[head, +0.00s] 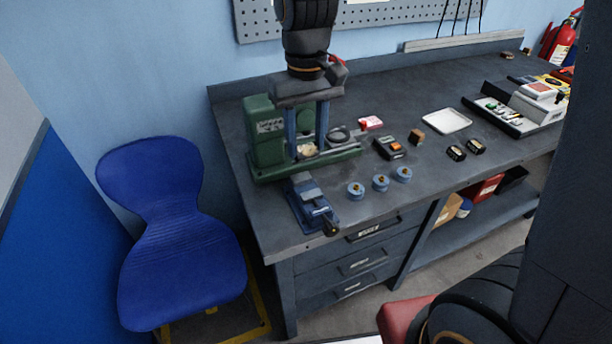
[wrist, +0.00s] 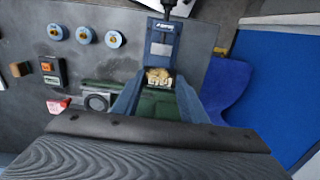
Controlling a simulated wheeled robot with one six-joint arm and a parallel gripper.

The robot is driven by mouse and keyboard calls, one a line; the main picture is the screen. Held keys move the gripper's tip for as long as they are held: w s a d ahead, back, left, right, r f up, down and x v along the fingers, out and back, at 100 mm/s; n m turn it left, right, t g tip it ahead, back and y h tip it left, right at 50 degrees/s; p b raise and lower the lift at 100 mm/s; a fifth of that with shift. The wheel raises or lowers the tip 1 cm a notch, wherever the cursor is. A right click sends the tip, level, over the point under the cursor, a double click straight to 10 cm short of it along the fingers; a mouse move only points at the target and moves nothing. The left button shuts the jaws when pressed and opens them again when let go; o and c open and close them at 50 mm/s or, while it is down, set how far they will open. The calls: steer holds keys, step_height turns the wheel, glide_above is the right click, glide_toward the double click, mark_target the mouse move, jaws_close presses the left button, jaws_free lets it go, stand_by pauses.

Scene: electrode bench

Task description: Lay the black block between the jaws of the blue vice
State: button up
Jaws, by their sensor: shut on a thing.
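The blue vice (head: 314,203) stands at the bench's front left corner, its dark handle toward the front edge. In the wrist view the vice (wrist: 163,42) lies just beyond my fingertips. My gripper (head: 307,146) points down over the green machine, behind the vice. In the wrist view my gripper (wrist: 160,82) is shut on a small piece (wrist: 158,77) that looks pale tan with dark marks. The fingers hide its sides. I cannot make out a plainly black block in it. The held piece is apart from the vice in the head view.
The green machine (head: 262,135) stands close behind the vice. Several blue round pieces (head: 380,182) sit to the vice's right. Farther right are a black meter (head: 390,148), a brown block (head: 417,137), two small dark pieces (head: 457,153) and a white tray (head: 446,121). A blue chair (head: 180,250) stands left.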

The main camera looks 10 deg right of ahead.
steer(key=shift+f+p, duration=0.85)
steer(key=shift+f, duration=3.45)
steer(key=shift+f, duration=0.6)
steer(key=o, duration=1.4)
steer(key=shift+c, duration=0.2)
step_height(320, 180, up, 13)
steer(key=b, duration=0.3)
steer(key=shift+f, duration=0.15)
steer(key=s+d+f+m, duration=0.1)
steer(key=s+d+f, duration=0.2)
steer(key=d, duration=0.3)
steer(key=s+d+f+m+t, duration=0.1)
steer(key=s+d+f+m, duration=0.1)
steer(key=s+d+f, duration=0.2)
step_height(320, 180, down, 3)
steer(key=d, duration=0.2)
steer(key=shift+s+d+r+t, duration=0.2)
steer(key=shift+s+d+t, duration=0.1)
steer(key=shift+d, duration=0.05)
